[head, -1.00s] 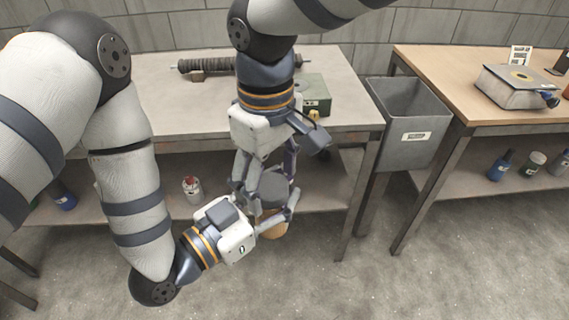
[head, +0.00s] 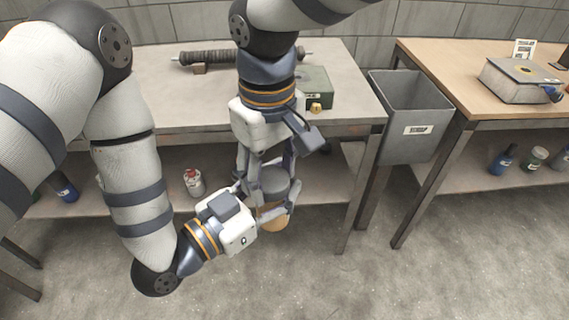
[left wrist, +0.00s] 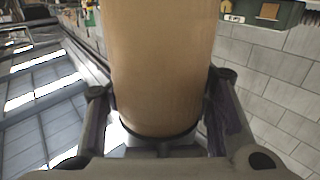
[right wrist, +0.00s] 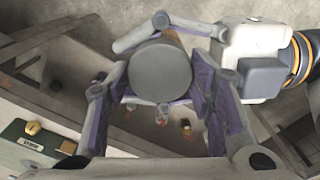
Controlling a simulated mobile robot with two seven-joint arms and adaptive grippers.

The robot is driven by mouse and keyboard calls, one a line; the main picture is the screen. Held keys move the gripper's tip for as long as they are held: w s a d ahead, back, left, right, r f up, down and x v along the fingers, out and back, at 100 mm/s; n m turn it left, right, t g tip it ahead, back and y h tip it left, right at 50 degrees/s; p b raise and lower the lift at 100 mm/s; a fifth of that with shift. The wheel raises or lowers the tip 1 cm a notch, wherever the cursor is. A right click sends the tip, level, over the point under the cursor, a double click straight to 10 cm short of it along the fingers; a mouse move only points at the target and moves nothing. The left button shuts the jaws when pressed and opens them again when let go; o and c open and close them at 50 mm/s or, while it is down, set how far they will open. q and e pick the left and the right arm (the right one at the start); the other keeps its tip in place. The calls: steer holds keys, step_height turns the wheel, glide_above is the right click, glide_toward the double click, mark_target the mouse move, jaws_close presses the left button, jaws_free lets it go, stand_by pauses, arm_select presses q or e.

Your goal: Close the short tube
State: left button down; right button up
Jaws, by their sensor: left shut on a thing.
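The short tan tube (head: 275,222) is upright in the head view, in front of the left bench. It fills the middle of the left wrist view (left wrist: 162,65). My left gripper (head: 270,208) comes in from the left and is shut on it. A grey round cap (right wrist: 160,72) sits at the tube's upper end, with a little tan showing behind it in the right wrist view. I cannot tell how far it is seated. My right gripper (right wrist: 160,100) reaches down from above, its purple-padded fingers apart on either side of the cap. No firm grip shows.
The left bench (head: 350,90) holds a dark ribbed roll (head: 225,57) and a green box (head: 314,88). A grey scrap bin (head: 410,110) hangs between the benches. The right bench (head: 425,60) carries a grey box (head: 520,83). A red-topped can (head: 193,183) stands on the lower shelf.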

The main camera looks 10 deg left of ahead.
steer(key=o, duration=0.5)
steer(key=shift+d, duration=0.15)
steer(key=shift+c, duration=0.2)
step_height(320, 180, up, 12)
